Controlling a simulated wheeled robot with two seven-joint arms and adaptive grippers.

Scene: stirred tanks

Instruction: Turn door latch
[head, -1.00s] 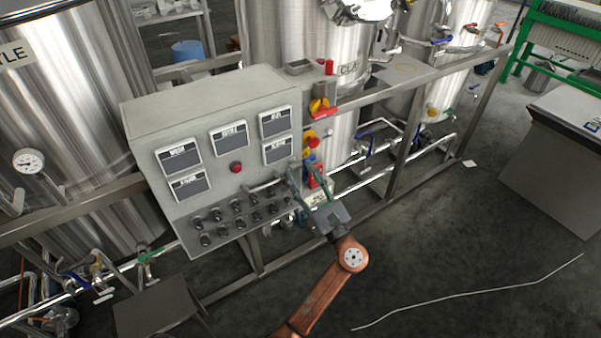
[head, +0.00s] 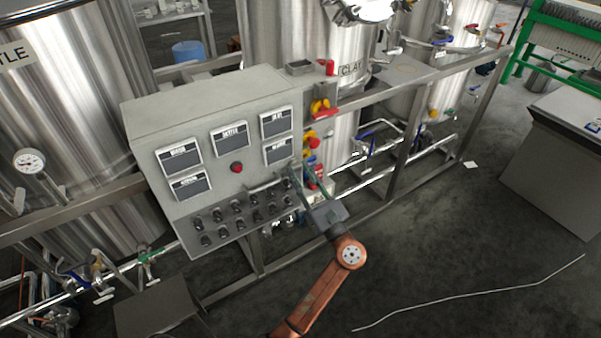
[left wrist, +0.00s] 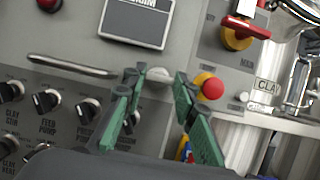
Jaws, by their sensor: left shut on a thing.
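The door latch (left wrist: 158,74) is a small light-grey knob on the front of the grey control cabinet (head: 200,110). In the left wrist view it sits between the two green fingertips of my left gripper (left wrist: 157,78), right of the metal door handle (left wrist: 72,65). In the head view my left gripper (head: 300,178) is at the cabinet's lower right, and its fingers hide the latch there. The left gripper is shut on the latch; how far the latch is turned cannot be told. My right gripper is not in view.
A red emergency button (left wrist: 212,88) on yellow is close to the right finger. A red-and-yellow main switch (left wrist: 238,32) is above it. Several black knobs (left wrist: 47,101) are at lower left. Steel tanks stand behind; the floor (head: 450,240) at right is mostly open.

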